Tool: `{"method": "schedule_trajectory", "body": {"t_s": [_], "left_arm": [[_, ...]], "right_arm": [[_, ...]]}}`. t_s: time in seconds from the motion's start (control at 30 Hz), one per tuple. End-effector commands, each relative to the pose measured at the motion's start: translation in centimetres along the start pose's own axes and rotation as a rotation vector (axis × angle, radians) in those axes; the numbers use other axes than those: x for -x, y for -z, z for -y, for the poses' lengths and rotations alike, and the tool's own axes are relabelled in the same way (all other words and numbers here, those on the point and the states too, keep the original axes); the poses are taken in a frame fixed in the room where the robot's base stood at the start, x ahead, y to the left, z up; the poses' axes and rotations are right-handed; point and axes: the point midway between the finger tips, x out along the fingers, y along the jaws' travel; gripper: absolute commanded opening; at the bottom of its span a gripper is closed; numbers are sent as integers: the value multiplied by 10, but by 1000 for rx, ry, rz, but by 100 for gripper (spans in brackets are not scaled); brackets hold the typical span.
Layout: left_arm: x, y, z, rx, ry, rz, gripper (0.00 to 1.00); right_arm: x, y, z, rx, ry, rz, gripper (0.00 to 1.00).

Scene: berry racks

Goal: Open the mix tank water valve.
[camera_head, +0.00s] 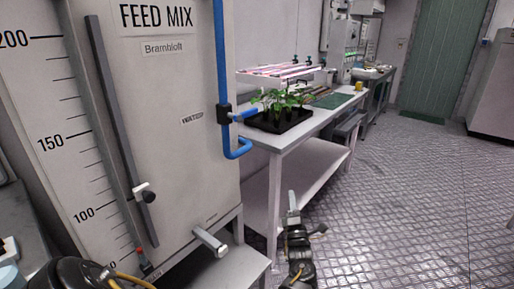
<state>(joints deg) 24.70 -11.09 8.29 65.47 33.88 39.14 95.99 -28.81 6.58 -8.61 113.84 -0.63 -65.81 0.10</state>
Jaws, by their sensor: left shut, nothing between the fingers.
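The mix tank (165,75) is a large pale box labelled FEED MIX, at the left. A blue water pipe (221,50) runs down its right edge. The water valve (224,114) is a black block on this pipe, beside a small label that seems to read WATER. Its blue lever (244,115) sticks out to the right, across the pipe. My left gripper (292,200) is shut and empty, below and to the right of the valve, well apart from it. My right gripper is out of view.
A white table (310,130) behind holds a black tray of green seedlings (280,115). A grey bar (210,242) juts from the tank's lower front. A gauge strip with a black-and-white knob (144,192) is on the tank. The metal floor (400,200) at right is clear.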

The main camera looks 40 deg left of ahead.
Motion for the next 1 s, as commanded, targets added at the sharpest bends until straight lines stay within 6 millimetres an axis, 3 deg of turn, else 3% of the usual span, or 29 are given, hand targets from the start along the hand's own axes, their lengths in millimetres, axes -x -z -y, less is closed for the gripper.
{"method": "schedule_trajectory", "body": {"t_s": [0.1,0.2,0.33,0.5,0.8,1.0], "left_arm": [[-34,3,-69,329,-297,-127,0],[-45,9,-114,515,-484,-171,0],[-49,16,-149,647,-632,-189,0],[-49,19,-162,696,-689,-191,0],[-51,19,-163,695,-686,-189,0],[-67,26,-175,694,-687,-188,0]], "right_arm": [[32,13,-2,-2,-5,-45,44],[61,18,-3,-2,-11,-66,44],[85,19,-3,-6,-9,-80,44],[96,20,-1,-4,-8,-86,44],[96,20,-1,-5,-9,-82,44],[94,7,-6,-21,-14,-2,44]]}}
